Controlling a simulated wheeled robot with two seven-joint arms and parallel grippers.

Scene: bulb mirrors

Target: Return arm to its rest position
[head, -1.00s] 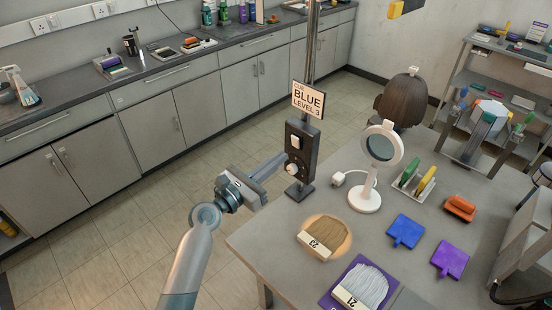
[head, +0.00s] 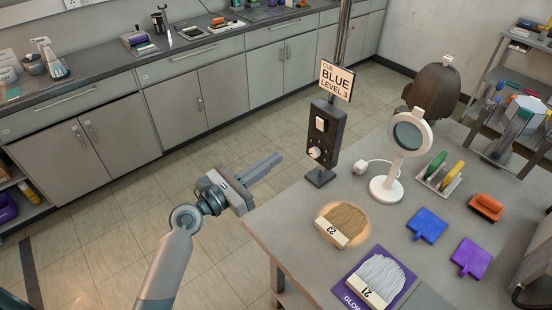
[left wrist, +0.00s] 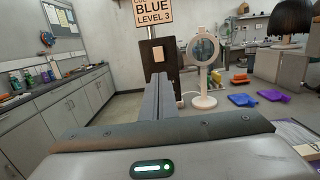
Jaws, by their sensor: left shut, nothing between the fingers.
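My left gripper (head: 268,167) is shut and empty. It hangs in the air just left of the table, apart from the dark control box (head: 322,136). In the left wrist view, its closed fingers (left wrist: 159,103) point toward the control box (left wrist: 158,58). The box carries a white switch, a round knob and a sign (head: 337,80) reading "CUE BLUE LEVEL 3". My right gripper is in neither current view.
The table (head: 290,225) holds a white ring mirror (head: 408,136), hair swatches 23 (head: 343,224) and 21 (head: 378,281), a blue piece (head: 427,225) and a purple piece (head: 469,258). Grey cabinets (head: 180,109) line the back. Open floor (head: 100,215) lies left of my arm.

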